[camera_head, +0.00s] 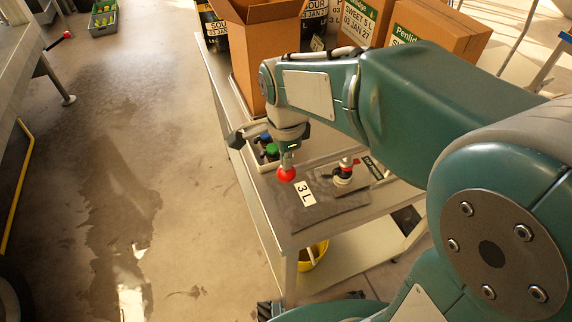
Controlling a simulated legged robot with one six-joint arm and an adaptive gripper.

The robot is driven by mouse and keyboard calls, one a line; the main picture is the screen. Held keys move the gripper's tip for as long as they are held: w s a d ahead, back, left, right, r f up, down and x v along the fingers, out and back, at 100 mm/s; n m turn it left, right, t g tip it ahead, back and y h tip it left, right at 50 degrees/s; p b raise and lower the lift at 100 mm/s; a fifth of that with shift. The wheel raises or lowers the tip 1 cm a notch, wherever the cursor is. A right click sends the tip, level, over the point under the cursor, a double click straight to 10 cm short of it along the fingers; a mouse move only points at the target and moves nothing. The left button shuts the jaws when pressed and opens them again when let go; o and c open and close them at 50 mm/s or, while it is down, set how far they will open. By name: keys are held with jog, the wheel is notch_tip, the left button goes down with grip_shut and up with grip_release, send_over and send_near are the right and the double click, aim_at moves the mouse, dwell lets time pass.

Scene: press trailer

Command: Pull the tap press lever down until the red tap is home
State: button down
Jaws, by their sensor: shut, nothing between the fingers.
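The red ball knob (286,174) of the press lever shows just below my gripper (288,155), over the near part of the trolley. My gripper points down and is shut with nothing between its fingers. Its tips are close to the knob; I cannot tell whether they touch it. From this view I cannot tell how far the tap is pressed in. My wrist and arm hide much of the press.
The bag, labelled 3 L, lies on the trolley top (295,238). A small tray (256,158) with blue and green caps is left of my gripper. An open carton (262,50) and closed cartons (440,28) stand behind. The floor on the left (150,150) is mostly clear.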

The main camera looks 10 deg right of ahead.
jog(key=shift+r, duration=0.1)
notch_tip(320, 180, up, 10)
dwell(1.0)
jog(key=s+d+f+n+t, duration=0.3)
jog(key=s+d+n+t, duration=0.2)
jog(key=s+d+n, duration=0.5)
jog(key=s+n, duration=0.2)
jog(key=n, duration=0.2)
jog(key=shift+s+d+f+n+t, duration=0.15)
jog(key=shift+s+d+n+t, duration=0.15)
jog(key=shift+d+n, duration=0.1)
dwell(0.7)
